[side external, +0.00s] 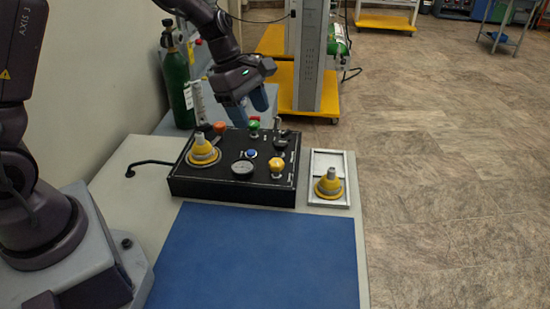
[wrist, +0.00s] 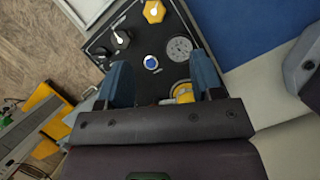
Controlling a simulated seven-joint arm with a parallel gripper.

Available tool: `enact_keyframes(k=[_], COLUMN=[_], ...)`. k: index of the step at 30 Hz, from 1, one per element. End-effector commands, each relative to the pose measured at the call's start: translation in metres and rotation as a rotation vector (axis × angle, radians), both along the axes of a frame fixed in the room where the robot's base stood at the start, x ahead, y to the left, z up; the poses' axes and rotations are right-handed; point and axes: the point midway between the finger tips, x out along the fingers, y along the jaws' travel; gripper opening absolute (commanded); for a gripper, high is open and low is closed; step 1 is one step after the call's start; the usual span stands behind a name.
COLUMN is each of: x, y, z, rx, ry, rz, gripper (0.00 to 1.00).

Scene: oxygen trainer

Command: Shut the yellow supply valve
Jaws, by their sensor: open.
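The yellow supply valve (side external: 276,167) is a lobed knob at the near right of the black control panel (side external: 230,192). In the wrist view the yellow valve (wrist: 154,10) shows at the top edge with a pale mark on its top. My gripper (side external: 247,106) is open, with blue fingers, above the far side of the panel and apart from the valve. In the wrist view my gripper (wrist: 161,76) has nothing held between its fingers. The panel's far part is hidden there by the gripper body.
The panel also carries a gauge (side external: 243,169), a blue button (side external: 251,153), a black knob (side external: 281,142), a green knob (side external: 254,127), an orange-red knob (side external: 219,127) and a yellow-grey cone (side external: 202,151). Another cone (side external: 328,185) sits in a tray (side external: 345,160). The blue mat (side external: 260,250) is clear.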

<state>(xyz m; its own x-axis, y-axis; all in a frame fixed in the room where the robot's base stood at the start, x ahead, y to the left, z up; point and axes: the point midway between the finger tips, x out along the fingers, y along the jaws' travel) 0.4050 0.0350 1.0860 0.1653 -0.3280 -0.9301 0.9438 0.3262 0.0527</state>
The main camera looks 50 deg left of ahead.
Motion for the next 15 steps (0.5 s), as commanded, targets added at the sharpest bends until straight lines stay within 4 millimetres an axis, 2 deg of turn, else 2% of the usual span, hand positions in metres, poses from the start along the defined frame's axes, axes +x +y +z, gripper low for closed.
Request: enact_keyframes(k=[3, 8, 11, 15], x=[0.006, 0.007, 0.008, 0.013], y=[-0.001, -0.002, -0.006, -0.015], z=[0.005, 0.0, -0.011, -0.036], rx=[-0.031, -0.042, -0.042, -0.042], ry=[0.019, 0.042, 0.044, 0.045], rz=[0.137, 0.195, 0.194, 0.193], gripper=[0.6, 0.6, 0.6, 0.6])
